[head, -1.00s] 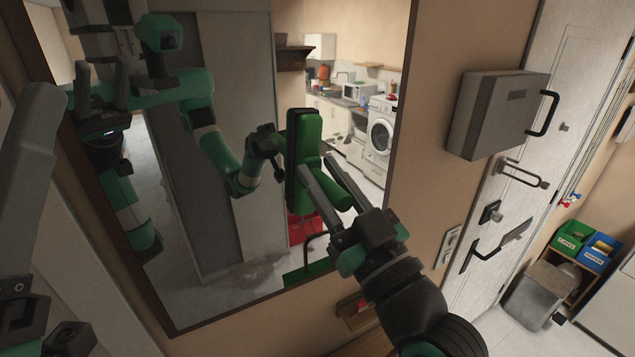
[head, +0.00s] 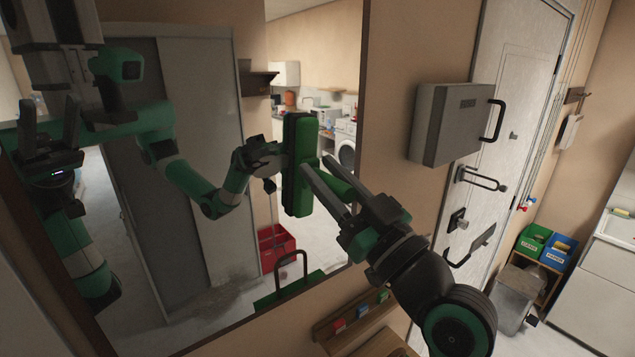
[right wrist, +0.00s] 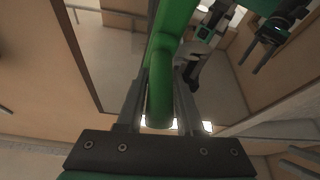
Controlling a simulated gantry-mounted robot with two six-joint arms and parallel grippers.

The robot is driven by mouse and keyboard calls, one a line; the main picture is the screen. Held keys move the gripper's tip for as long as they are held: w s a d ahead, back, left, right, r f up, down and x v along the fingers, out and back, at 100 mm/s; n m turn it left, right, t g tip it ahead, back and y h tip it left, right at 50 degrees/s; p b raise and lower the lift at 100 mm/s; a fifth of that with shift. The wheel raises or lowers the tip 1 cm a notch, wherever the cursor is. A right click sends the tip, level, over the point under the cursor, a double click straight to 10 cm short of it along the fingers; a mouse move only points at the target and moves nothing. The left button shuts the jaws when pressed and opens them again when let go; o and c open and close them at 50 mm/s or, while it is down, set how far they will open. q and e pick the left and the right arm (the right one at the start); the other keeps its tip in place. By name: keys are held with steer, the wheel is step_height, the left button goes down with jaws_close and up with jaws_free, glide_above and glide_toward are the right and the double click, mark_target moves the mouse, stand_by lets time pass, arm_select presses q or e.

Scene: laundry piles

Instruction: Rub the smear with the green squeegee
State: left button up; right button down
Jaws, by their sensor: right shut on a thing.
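My right gripper (head: 330,187) is shut on the handle of the green squeegee (head: 298,165), whose long head stands upright in front of the mirror. In the right wrist view the green handle (right wrist: 160,95) lies between the two fingers. I cannot tell whether the head touches the glass. A grey-brown smear (head: 226,288) shows low on the mirror (head: 330,235), below and left of the squeegee. My left gripper (right wrist: 288,157) shows at the right edge of the wrist view, its two fingers apart and empty.
A grey wall box (head: 450,125) with a black handle sticks out right of the mirror. A small shelf (head: 350,320) with coloured blocks lies below it. The arms, red crate and kitchen in the glass are reflections.

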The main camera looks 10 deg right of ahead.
steer(key=shift+w+d+f+b, duration=0.15)
steer(key=shift+w+d+b, duration=0.1)
steer(key=shift+d+b, duration=0.15)
steer(key=shift+w+d+b, duration=0.3)
steer(key=shift+w+d, duration=0.05)
steer(key=shift+d, duration=0.25)
steer(key=shift+w+d+b, duration=0.3)
steer(key=shift+w+d, duration=0.05)
steer(key=shift+d, duration=0.2)
steer(key=shift+s+a+r+p, duration=0.1)
steer(key=shift+s+a+p, duration=0.4)
steer(key=shift+a, duration=0.5)
steer(key=shift+s+a+r+p, duration=0.1)
steer(key=shift+s+a+p, duration=0.15)
steer(key=shift+s+a, duration=0.55)
steer(key=shift+s+a+f+p, duration=0.1)
steer(key=shift+s+a+p, duration=0.15)
steer(key=shift+a, duration=0.5)
steer(key=shift+s+a+p, duration=0.2)
steer(key=shift+s+a, duration=0.05)
steer(key=shift+a, duration=0.5)
